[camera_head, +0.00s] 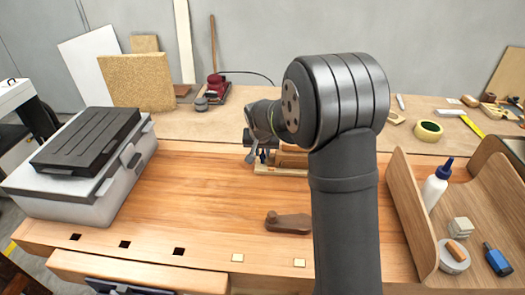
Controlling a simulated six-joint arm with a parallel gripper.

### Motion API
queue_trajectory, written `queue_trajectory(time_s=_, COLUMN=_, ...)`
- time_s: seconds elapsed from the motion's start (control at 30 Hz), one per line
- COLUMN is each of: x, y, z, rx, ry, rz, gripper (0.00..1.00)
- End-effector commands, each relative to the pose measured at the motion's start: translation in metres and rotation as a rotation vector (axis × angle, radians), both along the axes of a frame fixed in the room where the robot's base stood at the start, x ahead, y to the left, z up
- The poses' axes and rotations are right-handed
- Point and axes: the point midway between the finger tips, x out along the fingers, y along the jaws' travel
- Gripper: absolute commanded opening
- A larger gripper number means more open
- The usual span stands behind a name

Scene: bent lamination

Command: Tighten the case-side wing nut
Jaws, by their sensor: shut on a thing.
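My gripper (262,158) points down at the left end of a small wooden bending form (290,172), the end nearer the case. It is shut at the spot of the case-side wing nut. The nut itself is too small and too covered by the jaws to make out. My large arm links hide the right side of the form, so the other end cannot be seen.
A grey case (80,195) with a dark lid stands at the left. A brown wooden piece (288,222) lies in front of the form. A curved wooden tray (412,215) with a glue bottle (436,188) is at the right. The bench's left middle is clear.

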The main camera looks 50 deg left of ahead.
Motion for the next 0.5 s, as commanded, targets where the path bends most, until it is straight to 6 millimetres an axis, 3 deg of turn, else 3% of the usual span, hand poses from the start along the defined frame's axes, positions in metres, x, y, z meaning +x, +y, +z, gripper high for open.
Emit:
queue_trajectory(time_s=0.27, x=-0.0005, y=0.0004, z=0.0002, rx=-0.001, ry=0.0, rz=-0.048, gripper=0.0)
queue_trajectory(time_s=0.5, x=-0.0011, y=0.0015, z=0.0003, rx=-0.001, ry=-0.001, rz=-0.199, gripper=0.0)
